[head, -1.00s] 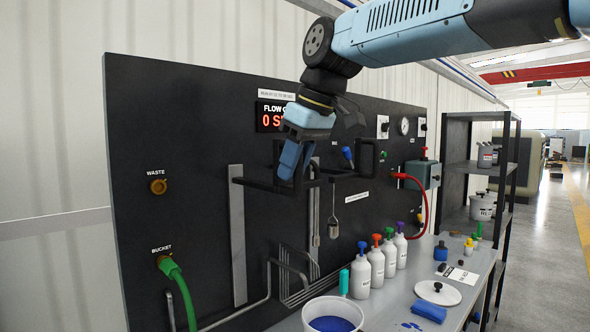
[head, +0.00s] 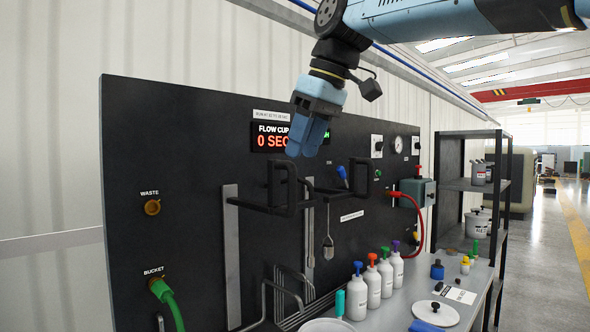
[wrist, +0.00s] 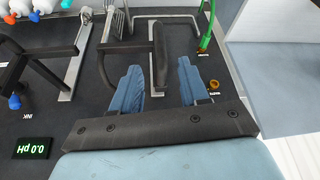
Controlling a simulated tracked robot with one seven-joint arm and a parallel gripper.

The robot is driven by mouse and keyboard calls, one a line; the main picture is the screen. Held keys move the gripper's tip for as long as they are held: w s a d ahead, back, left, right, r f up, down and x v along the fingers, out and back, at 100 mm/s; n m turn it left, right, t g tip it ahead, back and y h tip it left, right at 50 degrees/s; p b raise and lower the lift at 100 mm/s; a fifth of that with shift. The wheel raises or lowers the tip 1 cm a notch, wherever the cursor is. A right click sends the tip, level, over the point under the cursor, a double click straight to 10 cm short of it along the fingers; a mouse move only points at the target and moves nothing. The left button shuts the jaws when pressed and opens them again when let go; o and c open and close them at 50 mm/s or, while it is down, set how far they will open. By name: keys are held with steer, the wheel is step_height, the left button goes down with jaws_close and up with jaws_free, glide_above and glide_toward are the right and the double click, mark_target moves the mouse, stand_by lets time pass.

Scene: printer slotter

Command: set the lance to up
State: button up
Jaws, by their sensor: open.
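Two black carriages with loop handles sit on vertical grey rails on the dark panel; I cannot read which is labelled the lance. The left carriage's handle (head: 291,187) is near the top of its rail (head: 230,255). The right carriage's handle (head: 362,175) is near the top of its own rail (head: 310,235). My gripper (head: 307,143) has blue fingers and hangs above the left handle, apart from it in the head view. In the wrist view my gripper (wrist: 163,82) is open, and a black handle bar (wrist: 158,52) shows between its fingers.
Bottles with coloured caps (head: 373,285) stand on the bench at lower right. A red hose (head: 418,215) runs from a green-grey box on the panel. A green hose (head: 168,300) hangs at lower left. Black shelves (head: 470,185) stand at right.

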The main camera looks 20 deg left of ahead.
steer(key=shift+v, duration=2.55)
